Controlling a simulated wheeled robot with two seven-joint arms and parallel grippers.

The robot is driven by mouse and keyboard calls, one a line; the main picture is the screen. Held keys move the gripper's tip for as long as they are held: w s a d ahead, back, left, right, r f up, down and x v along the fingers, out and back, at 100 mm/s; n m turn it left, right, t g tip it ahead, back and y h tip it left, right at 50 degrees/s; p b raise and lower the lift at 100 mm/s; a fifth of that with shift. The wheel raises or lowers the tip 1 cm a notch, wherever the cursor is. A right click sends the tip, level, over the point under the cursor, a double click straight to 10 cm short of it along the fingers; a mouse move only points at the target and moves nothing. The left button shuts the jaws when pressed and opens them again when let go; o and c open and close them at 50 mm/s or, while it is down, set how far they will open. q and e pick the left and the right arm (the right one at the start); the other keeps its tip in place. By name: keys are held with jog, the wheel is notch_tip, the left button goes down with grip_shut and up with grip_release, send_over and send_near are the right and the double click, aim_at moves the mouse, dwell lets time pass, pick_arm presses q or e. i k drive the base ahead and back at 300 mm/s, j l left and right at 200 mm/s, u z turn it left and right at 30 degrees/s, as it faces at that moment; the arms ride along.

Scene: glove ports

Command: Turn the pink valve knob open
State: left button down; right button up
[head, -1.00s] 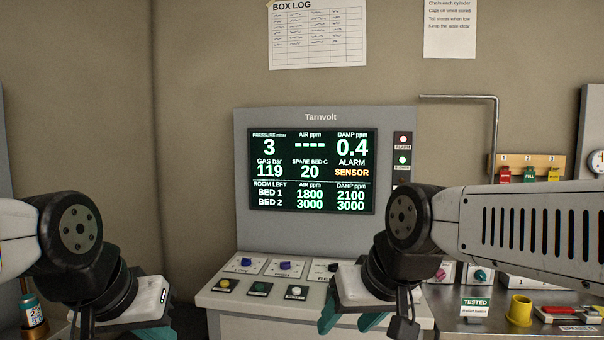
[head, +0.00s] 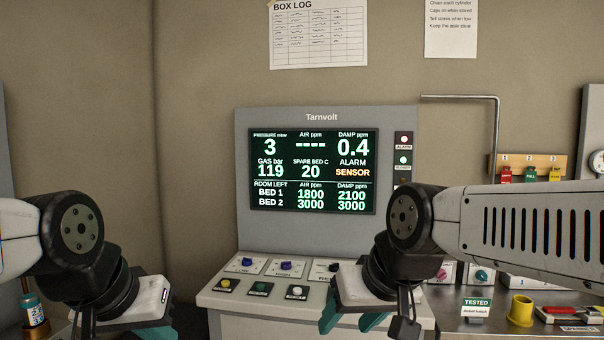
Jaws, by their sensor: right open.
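The pink valve knob (head: 442,274) sits on a pale plate to the right of the console, partly hidden behind my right arm. Its exact turn angle is too small to tell. My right gripper (head: 350,322) is open in front of the console's sloped panel, left of the pink knob and apart from it. Its teal fingers run toward the bottom edge of the picture. My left gripper (head: 130,333) is at the lower left, far from the knob; its teal fingers are mostly cut off by the picture's edge.
The grey console screen (head: 312,171) reads "ALARM SENSOR". Blue knobs (head: 286,266) and push buttons (head: 260,288) line its panel. A teal knob (head: 481,276) stands right of the pink one. A "TESTED" card (head: 476,303), yellow cup (head: 520,309) and red-handled item (head: 560,311) occupy the right bench.

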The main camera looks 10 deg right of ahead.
aim_at(442, 274)
jog(key=z, duration=1.3)
jog(key=i+l+u, duration=0.25)
jog(key=i+l, duration=0.2)
jog(key=i+l+u, duration=0.25)
jog(key=i+l, duration=0.3)
jog(key=i+l+u, duration=0.2)
jog(key=i+l, duration=0.2)
jog(key=l, duration=0.25)
